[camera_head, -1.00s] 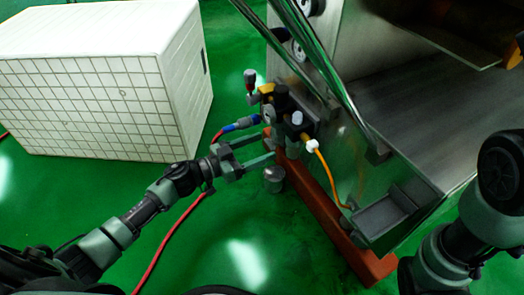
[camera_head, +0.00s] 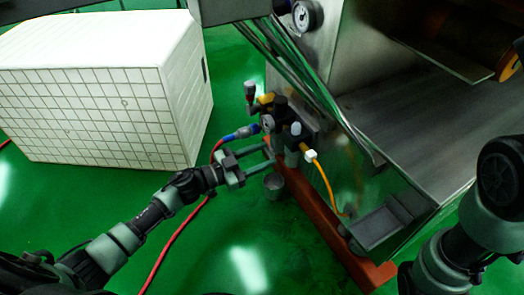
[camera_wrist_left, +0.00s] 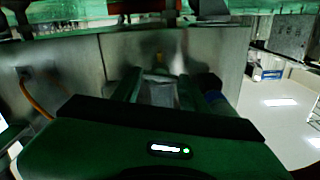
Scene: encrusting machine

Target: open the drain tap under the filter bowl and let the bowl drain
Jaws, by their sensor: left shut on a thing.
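The air unit's filter bowl (camera_head: 291,158) hangs below the dark regulator bodies on the machine's left side. My left gripper (camera_head: 272,154) reaches in from the left, its two fingers at the underside of this unit. They are shut on a small part there, apparently the drain tap, which the fingers hide; whether it is turned cannot be told. A small grey cup (camera_head: 273,185) sits just below the fingers. In the left wrist view a pale, clear part (camera_wrist_left: 160,93) shows between the fingers. My right gripper is not in view.
A red hose with a blue coupling (camera_head: 240,132) runs by my left wrist. An orange air line (camera_head: 325,182) goes to the machine. An orange base rail (camera_head: 325,225) lies below. A white tiled box (camera_head: 100,110) stands left; green floor (camera_head: 230,240) is clear in front.

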